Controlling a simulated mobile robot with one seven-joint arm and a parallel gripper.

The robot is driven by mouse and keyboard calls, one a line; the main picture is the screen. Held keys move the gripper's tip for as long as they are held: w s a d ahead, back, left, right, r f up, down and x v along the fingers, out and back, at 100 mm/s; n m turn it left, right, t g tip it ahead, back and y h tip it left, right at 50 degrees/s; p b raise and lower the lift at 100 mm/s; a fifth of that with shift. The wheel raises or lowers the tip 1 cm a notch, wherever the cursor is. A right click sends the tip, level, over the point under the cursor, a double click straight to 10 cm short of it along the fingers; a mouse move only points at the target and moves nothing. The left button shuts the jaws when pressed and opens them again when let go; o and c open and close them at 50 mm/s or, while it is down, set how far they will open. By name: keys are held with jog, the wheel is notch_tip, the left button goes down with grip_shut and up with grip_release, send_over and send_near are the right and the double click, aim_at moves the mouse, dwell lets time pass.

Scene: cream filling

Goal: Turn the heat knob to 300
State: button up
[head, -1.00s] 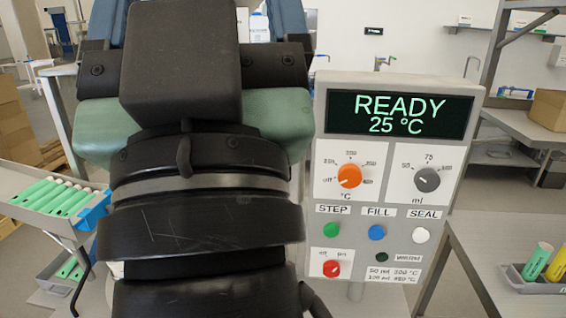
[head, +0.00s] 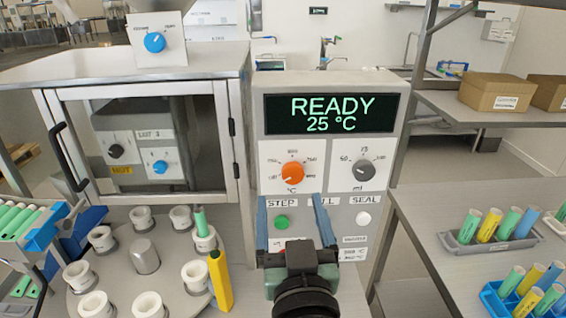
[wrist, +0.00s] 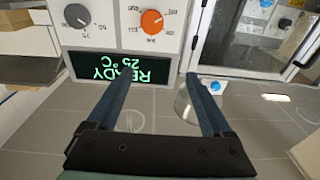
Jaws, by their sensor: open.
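The orange heat knob (head: 292,172) is on the upper left of the grey control panel (head: 258,135), its pointer toward the lower left end of its scale. The display (head: 328,115) above reads READY and 25 °C. My gripper (head: 291,206) is open and empty, its two blue fingers pointing at the panel just below the knob. In the wrist view, which shows the panel upside down, the knob (wrist: 151,22) lies beyond the fingertips, apart from them.
A grey ml knob (head: 363,170) is right of the heat knob. Below are a green button (head: 281,222) and a white button (head: 363,218). A glass-doored cabinet (head: 240,150) stands left. Tube racks lie right.

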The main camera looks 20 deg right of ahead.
aim_at(293, 176)
jog(key=shift+g, duration=0.5)
jog(key=w+d+f+p, duration=0.1)
jog(key=w, duration=0.3)
jog(key=w+d+f+p, duration=0.1)
jog(key=w+d+p, duration=0.1)
jog(key=w, duration=0.2)
jog(key=w+d+f+p, duration=0.1)
jog(key=w+d, duration=0.1)
jog(key=w, duration=0.1)
jog(key=shift+w+f, duration=0.4)
grip_shut()
